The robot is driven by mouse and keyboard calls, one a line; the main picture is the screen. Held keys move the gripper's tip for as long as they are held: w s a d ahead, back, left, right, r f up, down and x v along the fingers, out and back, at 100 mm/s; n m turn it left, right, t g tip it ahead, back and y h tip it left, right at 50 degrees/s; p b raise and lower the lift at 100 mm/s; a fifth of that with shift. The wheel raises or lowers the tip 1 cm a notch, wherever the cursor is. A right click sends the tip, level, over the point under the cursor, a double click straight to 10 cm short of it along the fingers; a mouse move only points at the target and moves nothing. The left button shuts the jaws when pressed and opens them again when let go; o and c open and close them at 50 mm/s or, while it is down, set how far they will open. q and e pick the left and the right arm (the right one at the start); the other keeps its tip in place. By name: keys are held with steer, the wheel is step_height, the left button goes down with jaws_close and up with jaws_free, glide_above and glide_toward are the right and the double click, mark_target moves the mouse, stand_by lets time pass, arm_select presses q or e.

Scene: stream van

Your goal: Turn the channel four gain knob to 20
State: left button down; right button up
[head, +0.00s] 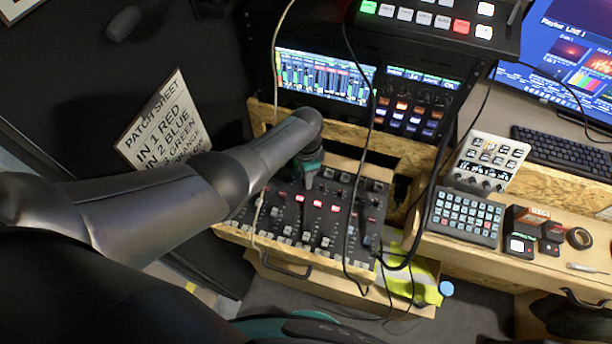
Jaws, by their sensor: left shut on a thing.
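The mixer panel (333,240) sits in a wooden tray at the centre of the head view, with rows of knobs, faders and lit red buttons. My left gripper (309,182) points down onto the upper part of the panel, among the top-row knobs. It is shut on a small knob there, which its fingers hide. The knob's label and its setting are too small or covered to read, so I cannot tell its channel. My left arm comes in from the left and covers the panel's upper left part. My right gripper is not in view.
Black cables (352,190) hang across the mixer. A rack with a lit screen (325,78) stands behind it. A button pad (466,216) and small boxes sit on the right desk. A patch sheet (163,128) is at the left. A yellow vest (412,283) lies below.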

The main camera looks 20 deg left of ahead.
arm_select(q)
steer(key=shift+s, duration=0.1)
stand_by(0.4)
steer(key=c, duration=0.8)
jaws_free()
steer(key=shift+r, duration=0.1)
steer(key=shift+r+p, duration=0.3)
steer(key=shift+p, duration=0.05)
step_height(320, 180, up, 14)
steer(key=p, duration=0.6)
steer(key=shift+r, duration=0.2)
